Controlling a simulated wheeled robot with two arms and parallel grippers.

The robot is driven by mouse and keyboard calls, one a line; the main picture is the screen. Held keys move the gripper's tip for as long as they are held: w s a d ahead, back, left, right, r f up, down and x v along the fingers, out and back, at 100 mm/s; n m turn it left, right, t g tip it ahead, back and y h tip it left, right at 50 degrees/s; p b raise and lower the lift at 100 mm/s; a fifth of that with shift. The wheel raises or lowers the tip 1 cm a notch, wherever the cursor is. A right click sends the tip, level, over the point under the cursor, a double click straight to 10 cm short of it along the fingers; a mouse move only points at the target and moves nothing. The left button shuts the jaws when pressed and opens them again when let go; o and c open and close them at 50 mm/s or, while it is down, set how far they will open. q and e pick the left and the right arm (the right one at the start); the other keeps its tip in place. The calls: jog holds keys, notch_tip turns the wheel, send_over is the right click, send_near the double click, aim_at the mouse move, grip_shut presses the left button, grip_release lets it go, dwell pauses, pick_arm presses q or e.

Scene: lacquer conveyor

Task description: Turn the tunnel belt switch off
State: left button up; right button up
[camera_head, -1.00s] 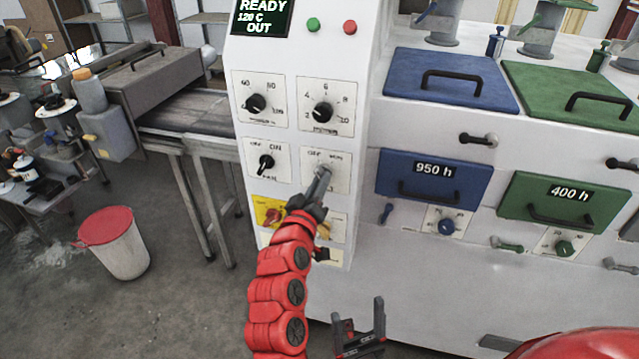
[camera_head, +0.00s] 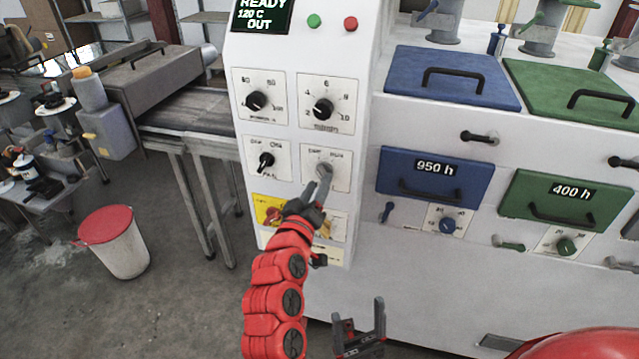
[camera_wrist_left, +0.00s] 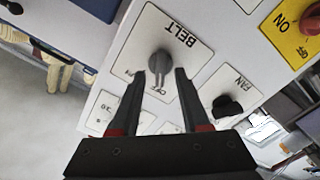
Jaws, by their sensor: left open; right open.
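The belt switch is a grey rotary knob (camera_wrist_left: 160,65) on a white plate marked BELT in the left wrist view. One end of its ridge appears to point at the OFF mark. In the head view the same knob (camera_head: 324,170) sits on the right of the middle-lower row, partly behind my fingers. My left gripper (camera_head: 326,176) is open in front of it. In the wrist view its fingertips (camera_wrist_left: 166,75) lie on either side of the knob's lower end; contact cannot be told. My right gripper (camera_head: 359,308) is open and empty, low in front of the cabinet.
A black fan knob (camera_head: 266,161) is left of the belt knob. A yellow switch plate (camera_head: 266,208) lies below. Two dials (camera_head: 322,109) are above, with green and red buttons (camera_head: 350,24) higher. Blue (camera_head: 436,180) and green drawers (camera_head: 548,203) stand right. A red-lidded bin (camera_head: 112,245) stands left.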

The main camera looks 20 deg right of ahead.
pick_arm(q)
jog(key=p+v, duration=0.7)
jog(key=v, duration=0.8)
jog(key=shift+p, duration=0.3)
jog(key=shift+a, duration=0.2)
